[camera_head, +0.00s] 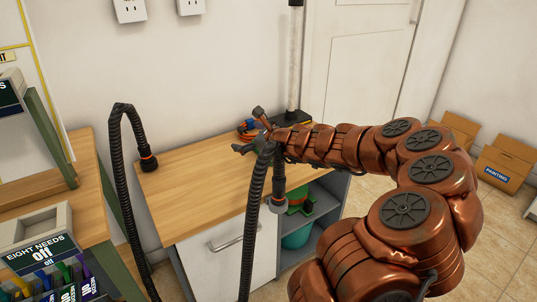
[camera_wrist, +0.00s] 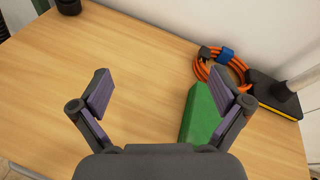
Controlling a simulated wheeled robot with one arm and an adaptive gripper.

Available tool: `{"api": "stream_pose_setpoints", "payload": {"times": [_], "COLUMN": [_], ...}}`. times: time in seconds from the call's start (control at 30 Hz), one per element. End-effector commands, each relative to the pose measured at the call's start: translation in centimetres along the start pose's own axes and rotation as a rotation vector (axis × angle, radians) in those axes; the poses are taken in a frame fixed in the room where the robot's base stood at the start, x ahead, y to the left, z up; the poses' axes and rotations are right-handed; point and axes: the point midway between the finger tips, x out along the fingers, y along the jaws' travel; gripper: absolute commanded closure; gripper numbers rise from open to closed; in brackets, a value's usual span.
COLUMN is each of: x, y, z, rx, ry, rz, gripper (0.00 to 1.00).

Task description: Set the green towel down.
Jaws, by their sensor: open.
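The green towel (camera_wrist: 198,116) shows in the wrist view as a folded, block-like green piece over the wooden worktop (camera_wrist: 140,50). It appears to rest on the worktop. My gripper (camera_wrist: 160,92) is open, its two purple-padded fingers wide apart. The right finger overlaps the towel's right part in the picture; whether it touches cannot be told. The space between the fingers shows bare wood and the towel's left part.
An orange cable coil (camera_wrist: 213,72) with a blue strap lies behind the towel. A black base with a pole (camera_wrist: 272,92) stands to its right, near the wall. The worktop's left and middle (camera_head: 190,170) are clear.

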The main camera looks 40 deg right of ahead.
Motion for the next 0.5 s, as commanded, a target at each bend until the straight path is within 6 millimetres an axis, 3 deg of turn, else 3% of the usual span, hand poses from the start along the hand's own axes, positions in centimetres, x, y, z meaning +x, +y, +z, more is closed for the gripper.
{"api": "stream_pose_setpoints", "payload": {"times": [0.03,0.1,0.2,0.3,0.5], "x": [-0.4,-1.0,-1.8,-2.1,-1.1], "y": [-2.3,-4.5,-6.1,-6.7,-6.9], "z": [-3.2,-6.2,-9.2,-10.6,-11.1], "rx": [0.106,0.220,0.327,0.376,0.387], "ry": [0.034,0.070,0.101,0.119,0.122], "rz": [-0.057,-0.117,-0.167,-0.190,-0.192], "gripper": [0.00,0.00,0.00,0.00,0.00]}}
